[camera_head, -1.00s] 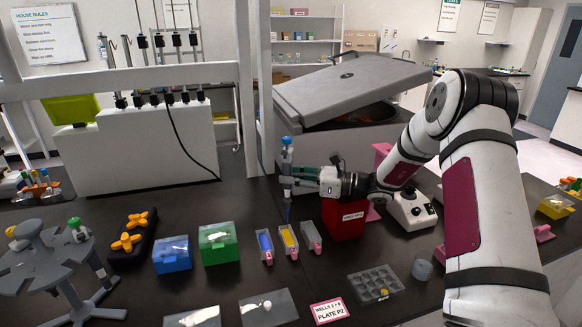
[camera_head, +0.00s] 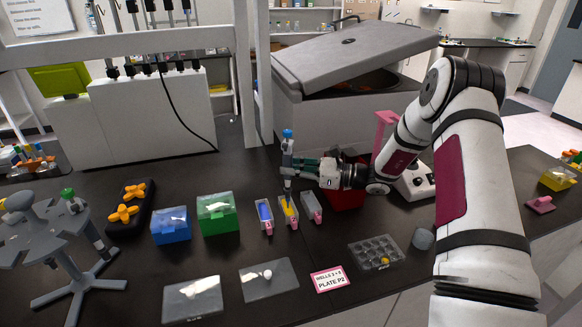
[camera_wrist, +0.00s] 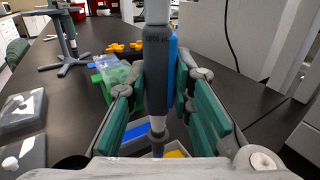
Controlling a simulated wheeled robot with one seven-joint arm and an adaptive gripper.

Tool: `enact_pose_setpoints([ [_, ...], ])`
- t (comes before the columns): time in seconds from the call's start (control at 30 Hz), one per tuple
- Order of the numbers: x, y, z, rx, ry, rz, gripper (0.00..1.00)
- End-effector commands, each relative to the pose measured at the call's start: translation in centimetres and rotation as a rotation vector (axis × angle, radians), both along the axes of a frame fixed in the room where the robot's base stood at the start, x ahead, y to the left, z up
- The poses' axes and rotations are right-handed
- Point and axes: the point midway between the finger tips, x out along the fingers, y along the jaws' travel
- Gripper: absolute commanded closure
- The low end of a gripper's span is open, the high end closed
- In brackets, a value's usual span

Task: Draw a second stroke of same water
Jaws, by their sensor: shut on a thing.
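My gripper (camera_head: 290,172) is shut on an upright pipette (camera_head: 287,150) with a blue top. In the wrist view the pipette's grey body (camera_wrist: 157,75) stands between the green finger pads. The pipette's lower end is at the yellow trough (camera_head: 287,212) in the head view; whether the tip is inside the liquid cannot be told. The blue trough (camera_head: 264,214) stands just left of it and the clear trough (camera_head: 311,207) just right. In the wrist view, yellow (camera_wrist: 175,154) shows beside the pipette's lower end. The tip itself is hidden there.
A green box (camera_head: 217,214) and a blue box (camera_head: 171,225) stand left of the troughs. In front are a clear plate (camera_head: 268,280), the pink-edged PLATE P2 card (camera_head: 329,279) and a well plate (camera_head: 376,252). A red bin (camera_head: 346,196) is behind my gripper.

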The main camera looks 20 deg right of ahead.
Motion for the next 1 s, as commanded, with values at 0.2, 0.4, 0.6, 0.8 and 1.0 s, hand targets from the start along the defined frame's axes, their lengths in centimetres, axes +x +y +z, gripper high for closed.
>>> enact_pose_setpoints([
  [0.2, 0.01, -0.01, -0.4, 0.0, 0.006, -0.002, 0.88],
  [0.4, 0.01, -0.01, -0.68, 0.0, 0.009, -0.002, 0.88],
  [0.6, -0.05, 0.04, -1.07, 0.0, 0.014, -0.002, 0.88],
  [0.8, -0.09, 0.04, -1.2, -0.001, 0.018, -0.002, 0.88],
  [1.0, -0.13, 0.04, -1.27, -0.001, 0.02, -0.002, 0.92],
])
